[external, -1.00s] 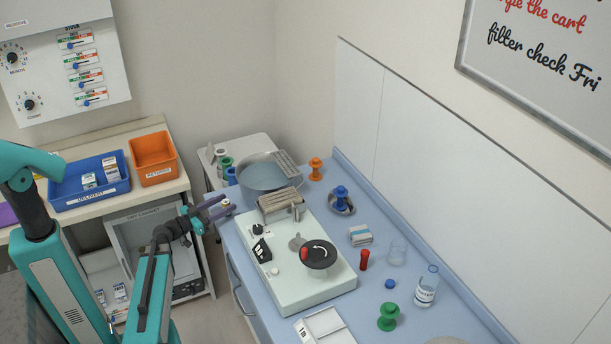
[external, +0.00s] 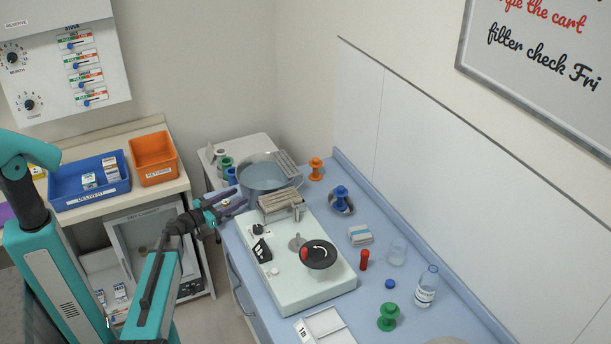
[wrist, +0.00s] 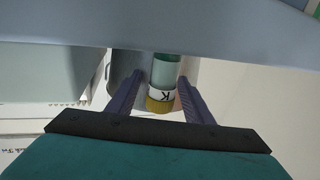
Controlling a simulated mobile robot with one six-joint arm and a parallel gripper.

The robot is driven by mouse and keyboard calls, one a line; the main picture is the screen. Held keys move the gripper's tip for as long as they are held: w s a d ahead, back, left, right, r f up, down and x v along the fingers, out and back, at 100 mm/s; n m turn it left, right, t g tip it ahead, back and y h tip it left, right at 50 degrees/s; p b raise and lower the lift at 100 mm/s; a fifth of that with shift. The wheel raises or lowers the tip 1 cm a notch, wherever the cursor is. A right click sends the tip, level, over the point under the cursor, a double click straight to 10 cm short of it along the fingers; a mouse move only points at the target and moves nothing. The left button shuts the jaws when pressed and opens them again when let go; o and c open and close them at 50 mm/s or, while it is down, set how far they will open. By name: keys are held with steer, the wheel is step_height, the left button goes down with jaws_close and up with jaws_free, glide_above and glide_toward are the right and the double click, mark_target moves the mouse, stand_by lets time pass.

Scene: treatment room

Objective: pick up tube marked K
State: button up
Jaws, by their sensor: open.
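The tube marked K (wrist: 164,88) shows in the wrist view with a pale green body, a white label reading K and a yellow end. It lies between the two purple fingers of my gripper (wrist: 160,77), with a gap visible on the left side and a narrower one on the right. My gripper is open. In the external view, my gripper (external: 238,202) is at the left edge of the blue counter, and only a small part of the tube (external: 226,203) shows between the fingers.
The blue counter (external: 435,267) holds a pale machine (external: 290,291) and a round metal basin (external: 262,176) near my gripper. Colored tubs (external: 227,162) stand behind it. A side table at left bears a blue delivery tray (external: 91,203) and an orange tray (external: 155,178).

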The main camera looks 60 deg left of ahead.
steer(key=c, duration=1.1)
steer(key=shift+c, duration=0.2)
steer(key=shift+r, duration=0.2)
steer(key=shift+r+b, duration=0.35)
steer(key=shift+s+d+r, duration=0.1)
steer(key=shift+s+r, duration=0.05)
steer(key=shift+s, duration=0.1)
steer(key=p+v, duration=0.6)
steer(key=v, duration=1.1)
steer(key=shift+s+p, duration=0.25)
steer(key=shift+p, duration=0.1)
